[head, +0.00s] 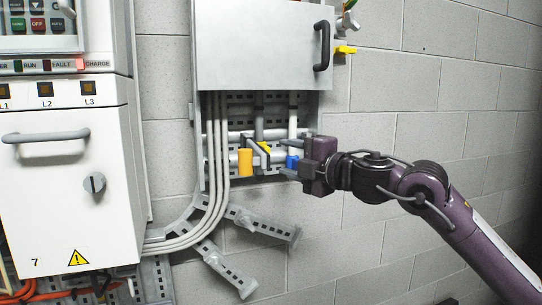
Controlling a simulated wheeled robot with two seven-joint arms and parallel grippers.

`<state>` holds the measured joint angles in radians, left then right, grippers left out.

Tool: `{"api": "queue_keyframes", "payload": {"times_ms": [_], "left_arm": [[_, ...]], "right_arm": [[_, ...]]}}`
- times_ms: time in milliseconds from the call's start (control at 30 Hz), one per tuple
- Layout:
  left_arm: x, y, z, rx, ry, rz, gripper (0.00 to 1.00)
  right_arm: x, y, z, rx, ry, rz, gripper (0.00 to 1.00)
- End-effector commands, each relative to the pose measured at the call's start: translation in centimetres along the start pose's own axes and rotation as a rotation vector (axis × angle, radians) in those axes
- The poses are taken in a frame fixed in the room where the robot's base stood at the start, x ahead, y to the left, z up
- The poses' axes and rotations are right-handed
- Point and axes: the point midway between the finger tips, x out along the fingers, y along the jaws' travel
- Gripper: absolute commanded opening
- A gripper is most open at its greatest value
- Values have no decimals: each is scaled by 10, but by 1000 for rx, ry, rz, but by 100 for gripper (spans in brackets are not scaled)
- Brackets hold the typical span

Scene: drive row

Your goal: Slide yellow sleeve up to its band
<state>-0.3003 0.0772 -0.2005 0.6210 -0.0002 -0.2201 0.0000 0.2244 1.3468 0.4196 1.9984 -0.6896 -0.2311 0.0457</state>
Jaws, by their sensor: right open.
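A yellow cylindrical sleeve (245,162) shows below the grey wall box, on the left of the row of vertical pipes. A smaller yellow piece (265,147) shows just right of it, partly hidden by a dark bar; I cannot tell whether it is a band. A blue piece (292,162) sits further right. My right gripper (287,158) comes in from the right with its fingers pointing left. It is open, at the blue piece and to the right of the yellow sleeve; I cannot tell whether it touches anything. My left gripper is out of view.
The grey wall box (255,45) with a black handle (322,46) hangs above the pipes. A white cabinet (65,185) stands at left. Grey conduits and slotted brackets (263,223) run below. The block wall at right is bare.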

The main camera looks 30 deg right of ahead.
Motion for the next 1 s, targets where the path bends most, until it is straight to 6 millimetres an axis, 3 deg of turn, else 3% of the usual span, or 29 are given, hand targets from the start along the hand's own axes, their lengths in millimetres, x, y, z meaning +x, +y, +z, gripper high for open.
{"api": "queue_keyframes", "payload": {"times_ms": [600, 800, 1000], "left_arm": [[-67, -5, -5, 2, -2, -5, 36], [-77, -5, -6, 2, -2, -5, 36], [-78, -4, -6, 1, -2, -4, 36]], "right_arm": [[57, 7, 1, 9, 0, 3, 49], [73, 3, 1, 8, -1, 2, 49], [77, 0, 0, 3, 0, -1, 49]]}}
